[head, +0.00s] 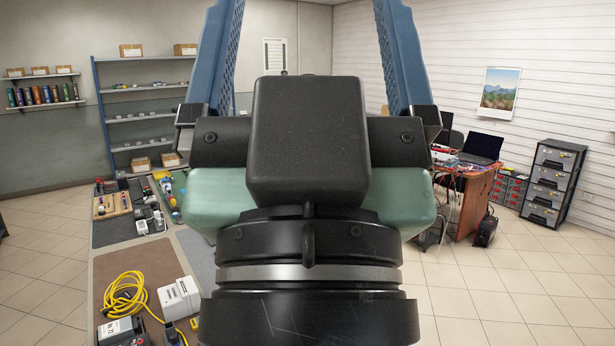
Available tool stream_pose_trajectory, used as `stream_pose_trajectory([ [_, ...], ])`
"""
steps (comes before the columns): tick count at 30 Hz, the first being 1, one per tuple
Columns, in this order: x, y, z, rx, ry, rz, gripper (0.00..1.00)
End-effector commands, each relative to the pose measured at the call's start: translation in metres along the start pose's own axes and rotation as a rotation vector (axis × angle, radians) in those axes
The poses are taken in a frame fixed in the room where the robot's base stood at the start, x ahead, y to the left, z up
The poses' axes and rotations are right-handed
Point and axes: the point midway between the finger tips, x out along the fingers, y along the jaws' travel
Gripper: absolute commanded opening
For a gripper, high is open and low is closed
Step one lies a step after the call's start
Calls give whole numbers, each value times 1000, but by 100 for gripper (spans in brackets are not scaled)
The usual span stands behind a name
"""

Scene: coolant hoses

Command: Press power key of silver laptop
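My gripper (308,30) fills the middle of the head view, with its dark body towards me and its two blue fingers pointing up and away. The fingers stand wide apart with nothing visible between them, and their tips are cut off by the top edge. An open laptop (483,146) with a dark screen stands on the wooden desk (476,186) at the right, well apart from my gripper. It looks dark at this distance, and I cannot tell whether its body is silver. Its power key is too small to make out.
A long workbench (104,270) at the left holds a yellow cable (125,298), a white box (179,298) and tools. A blue shelf (100,105) stands behind. A drawer cabinet (553,181) and a black case (485,231) flank the desk. Tiled floor (530,290) is clear at front right.

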Motion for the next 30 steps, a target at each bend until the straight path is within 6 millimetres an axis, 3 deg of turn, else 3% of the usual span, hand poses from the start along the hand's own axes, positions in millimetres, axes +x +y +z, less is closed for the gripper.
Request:
stream_pose_trajectory([
  [1, 0, 0, 0, 0, -1, 0, 80],
  [12, 0, 0, 1, 0, -3, -1, 14],
  [15, 0, 0, 1, 0, -3, -1, 0],
  [30, 0, 0, 1, 0, -4, -1, 0],
])
